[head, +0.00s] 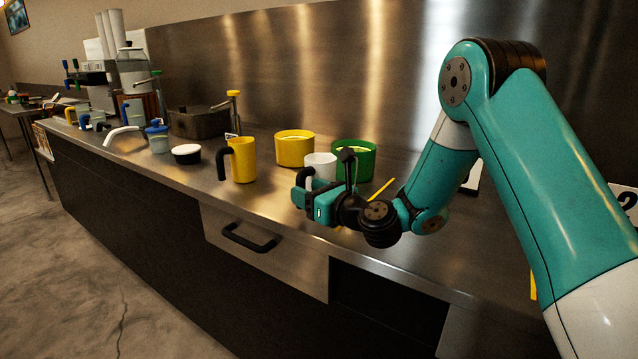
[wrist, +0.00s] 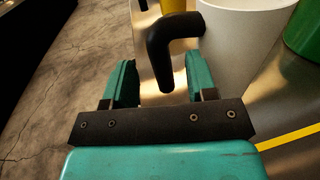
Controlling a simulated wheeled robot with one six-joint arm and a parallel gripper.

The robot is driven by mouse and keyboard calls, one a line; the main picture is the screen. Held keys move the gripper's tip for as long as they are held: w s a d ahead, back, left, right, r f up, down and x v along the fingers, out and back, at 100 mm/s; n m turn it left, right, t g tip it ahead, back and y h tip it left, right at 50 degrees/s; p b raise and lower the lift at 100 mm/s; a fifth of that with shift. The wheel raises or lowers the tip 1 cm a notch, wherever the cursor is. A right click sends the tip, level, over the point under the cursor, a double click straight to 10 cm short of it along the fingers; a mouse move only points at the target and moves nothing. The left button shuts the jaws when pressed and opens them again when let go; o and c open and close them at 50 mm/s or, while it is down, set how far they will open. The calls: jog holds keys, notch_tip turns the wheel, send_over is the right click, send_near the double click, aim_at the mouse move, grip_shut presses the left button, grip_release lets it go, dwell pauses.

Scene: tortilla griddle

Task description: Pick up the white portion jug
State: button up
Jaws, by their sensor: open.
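The white portion jug (head: 322,163) stands on the steel counter, partly hidden behind my gripper in the head view. In the wrist view the white jug (wrist: 245,42) is at the upper right, and its black handle (wrist: 165,50) reaches left and bends down. My gripper (wrist: 158,80) is open, with one teal finger on each side of the handle's lower end in that view. I cannot tell whether either finger touches it. In the head view my gripper (head: 300,196) is at the jug's near side, by the counter's front edge.
A yellow jug (head: 243,160) with a black handle stands to the left. A yellow container (head: 294,148) and a green container (head: 364,158) stand close behind the white jug. A black-and-white bowl (head: 187,154) is farther left. A yellow strip (head: 382,190) lies right of my gripper.

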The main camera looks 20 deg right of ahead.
jog(key=shift+p+x, duration=0.45)
jog(key=shift+x, duration=1.05)
jog(key=shift+f, duration=0.15)
grip_shut()
jog(key=shift+d, duration=0.1)
